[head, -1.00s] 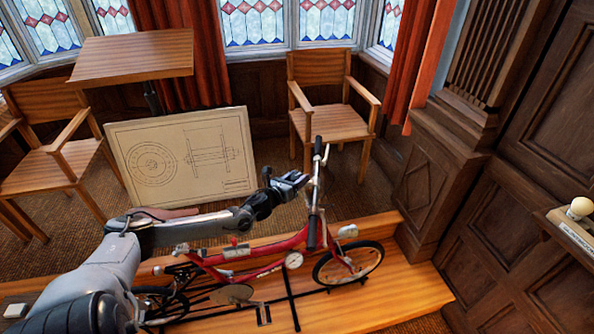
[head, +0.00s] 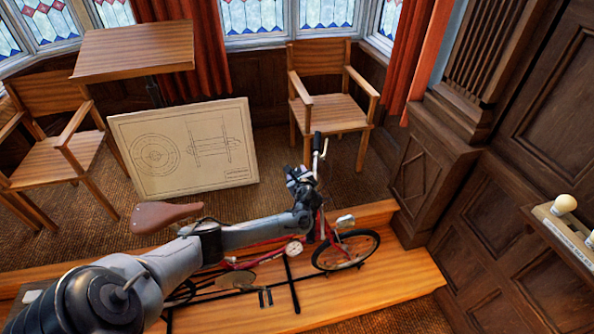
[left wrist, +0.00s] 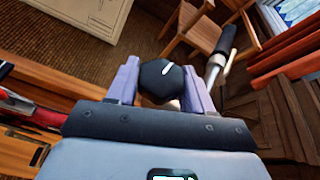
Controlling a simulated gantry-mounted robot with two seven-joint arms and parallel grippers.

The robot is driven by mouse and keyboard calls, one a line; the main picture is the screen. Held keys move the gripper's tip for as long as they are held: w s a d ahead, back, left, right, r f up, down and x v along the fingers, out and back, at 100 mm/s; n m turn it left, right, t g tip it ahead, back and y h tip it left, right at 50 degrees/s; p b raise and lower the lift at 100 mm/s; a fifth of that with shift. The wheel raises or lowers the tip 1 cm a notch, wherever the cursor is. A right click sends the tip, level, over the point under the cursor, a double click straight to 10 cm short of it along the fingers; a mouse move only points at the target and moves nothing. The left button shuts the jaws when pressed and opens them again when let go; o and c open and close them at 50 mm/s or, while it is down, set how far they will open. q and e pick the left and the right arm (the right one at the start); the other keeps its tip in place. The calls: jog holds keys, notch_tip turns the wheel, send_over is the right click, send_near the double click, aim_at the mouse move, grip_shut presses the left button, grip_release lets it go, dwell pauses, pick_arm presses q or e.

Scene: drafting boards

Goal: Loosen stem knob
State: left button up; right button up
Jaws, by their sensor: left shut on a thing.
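The stem knob (left wrist: 161,81) shows in the left wrist view as a black, many-sided knob with a white line on its face. It sits between the two fingers of my left gripper (left wrist: 160,86), which is shut on it. In the head view my left gripper (head: 303,186) is at the handlebar stem of the red bicycle (head: 268,244) and hides the knob. The handlebar (head: 318,146) rises just beyond the gripper, and its black grip (left wrist: 228,40) shows at the upper right in the left wrist view. My right gripper is not in view.
The bicycle stands on a wooden platform (head: 402,272). My left arm passes over its frame, beside the brown saddle (head: 165,215). A drawing board (head: 183,184) leans behind, with a wooden chair (head: 328,110) near the handlebar. A panelled wall (head: 500,230) closes the right side.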

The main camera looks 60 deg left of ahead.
pick_arm(q)
jog(key=shift+w+r+n+g+p, duration=0.1)
jog(key=shift+r+n+g+p, duration=0.1)
jog(key=shift+n+g, duration=0.3)
jog(key=shift+w+r+n+g+p, duration=0.15)
jog(key=shift+n+g, duration=0.25)
jog(key=shift+g, duration=0.2)
jog(key=shift+s+f+n+g+h, duration=0.1)
jog(key=shift+f+n+g+h, duration=0.2)
jog(key=shift+n+g, duration=0.6)
jog(key=n+g+h+b, duration=0.1)
jog(key=n+g+b, duration=0.1)
jog(key=shift+g, duration=0.4)
jog(key=shift+s+n+g+b, duration=0.1)
jog(key=shift+n+g+b, duration=0.3)
jog(key=shift+g, duration=0.1)
jog(key=shift+h, duration=0.3)
jog(key=o, duration=1)
jog(key=shift+a, duration=0.1)
jog(key=shift+c, duration=0.2)
